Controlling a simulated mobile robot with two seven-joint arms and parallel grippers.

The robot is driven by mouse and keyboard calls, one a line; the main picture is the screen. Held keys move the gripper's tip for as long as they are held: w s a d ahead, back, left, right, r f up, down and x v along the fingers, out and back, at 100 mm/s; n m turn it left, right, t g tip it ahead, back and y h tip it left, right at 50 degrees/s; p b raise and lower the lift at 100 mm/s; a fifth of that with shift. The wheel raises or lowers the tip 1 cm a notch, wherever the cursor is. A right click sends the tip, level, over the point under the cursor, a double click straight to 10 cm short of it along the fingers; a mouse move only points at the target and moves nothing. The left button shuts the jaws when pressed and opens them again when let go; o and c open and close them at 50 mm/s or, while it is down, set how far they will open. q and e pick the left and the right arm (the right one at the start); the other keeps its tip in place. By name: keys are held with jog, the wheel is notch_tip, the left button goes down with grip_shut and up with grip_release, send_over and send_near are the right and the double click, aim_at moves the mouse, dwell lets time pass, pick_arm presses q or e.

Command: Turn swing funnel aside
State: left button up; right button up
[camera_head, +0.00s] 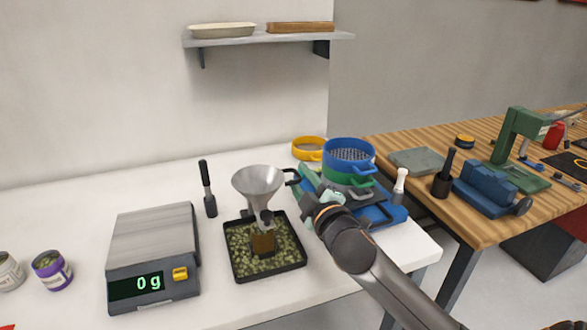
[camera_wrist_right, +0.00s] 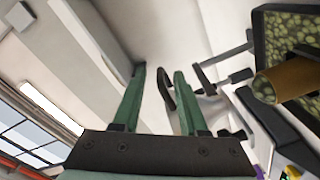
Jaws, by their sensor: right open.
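The swing funnel (camera_head: 258,183) is a grey metal cone standing over a black tray (camera_head: 303,262) of green pellets. A brown bucket (camera_head: 263,244) sits below it in the tray. A dark curved handle (camera_head: 291,175) shows at the funnel's right. My right gripper (camera_head: 304,182) is open beside this handle, to the right of the funnel. In the right wrist view, the handle (camera_wrist_right: 165,89) appears between the two green fingers of my right gripper (camera_wrist_right: 159,71), touching neither clearly. The brown bucket (camera_wrist_right: 290,78) shows at the right there. My left gripper is out of view.
A scale (camera_head: 152,245) reading 0 g stands left of the tray, with a black-handled tool (camera_head: 207,188) behind. Stacked blue and green sieves (camera_head: 348,157) stand close behind my right gripper. A wooden bench (camera_head: 470,215) with tools is at right.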

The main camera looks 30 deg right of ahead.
jog(key=shift+x, duration=2)
grip_shut()
